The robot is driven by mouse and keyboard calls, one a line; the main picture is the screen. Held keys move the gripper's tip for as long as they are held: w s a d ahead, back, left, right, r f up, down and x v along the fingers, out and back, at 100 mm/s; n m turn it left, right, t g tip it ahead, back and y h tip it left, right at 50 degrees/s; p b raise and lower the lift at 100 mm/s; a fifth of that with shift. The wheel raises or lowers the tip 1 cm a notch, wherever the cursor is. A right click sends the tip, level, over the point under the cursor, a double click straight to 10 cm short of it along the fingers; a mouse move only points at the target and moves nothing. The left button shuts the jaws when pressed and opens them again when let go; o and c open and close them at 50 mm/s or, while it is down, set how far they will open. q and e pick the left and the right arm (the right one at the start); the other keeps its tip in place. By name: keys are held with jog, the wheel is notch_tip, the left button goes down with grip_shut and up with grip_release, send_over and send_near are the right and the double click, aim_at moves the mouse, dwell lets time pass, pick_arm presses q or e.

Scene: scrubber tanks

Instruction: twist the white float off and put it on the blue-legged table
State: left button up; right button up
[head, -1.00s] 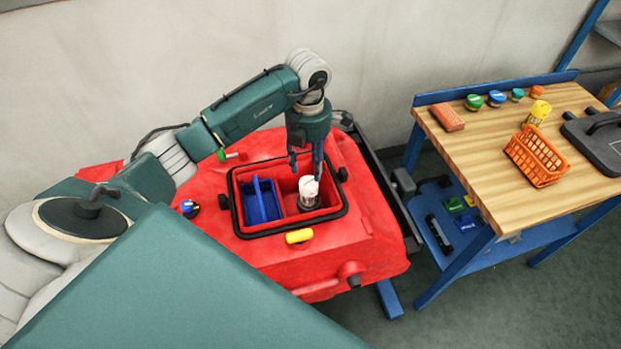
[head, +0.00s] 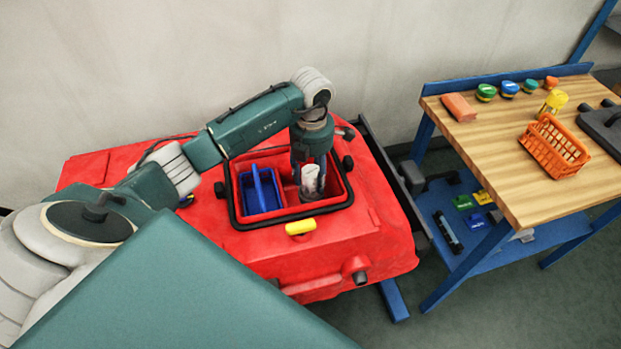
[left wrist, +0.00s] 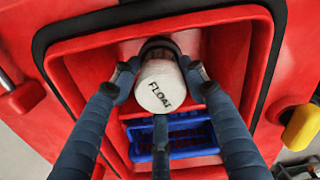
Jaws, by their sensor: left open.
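The white float (head: 310,178) stands in the right compartment of the red scrubber tank (head: 358,262). In the left wrist view the float (left wrist: 160,88) shows its round top, marked FLOAT, on a dark fitting. My left gripper (head: 311,186) points down into the tank opening over the float. In the left wrist view the open fingers of this gripper (left wrist: 160,80) stand on both sides of the float; whether they touch it I cannot tell. The blue-legged table (head: 492,178) with a wooden top stands at the right. My right gripper is not in view.
A blue basket (head: 260,192) sits in the tank's left compartment. A yellow handle (head: 300,228) is at the opening's front rim. The table's front left is clear.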

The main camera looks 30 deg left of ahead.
aim_at(311, 171)
pick_arm(q)
jog(key=c, duration=1.1)
jog(key=shift+n, duration=0.8)
grip_shut()
jog(key=shift+n+p, duration=0.3)
jog(key=shift+r+p, duration=0.35)
jog(key=shift+r, duration=0.25)
jog(key=shift+r+p, duration=0.4)
jog(key=shift+r, duration=0.2)
jog(key=shift+r+p, duration=0.6)
jog(key=shift+r, duration=0.2)
jog(key=shift+r+p, duration=1)
jog(key=shift+r, duration=0.55)
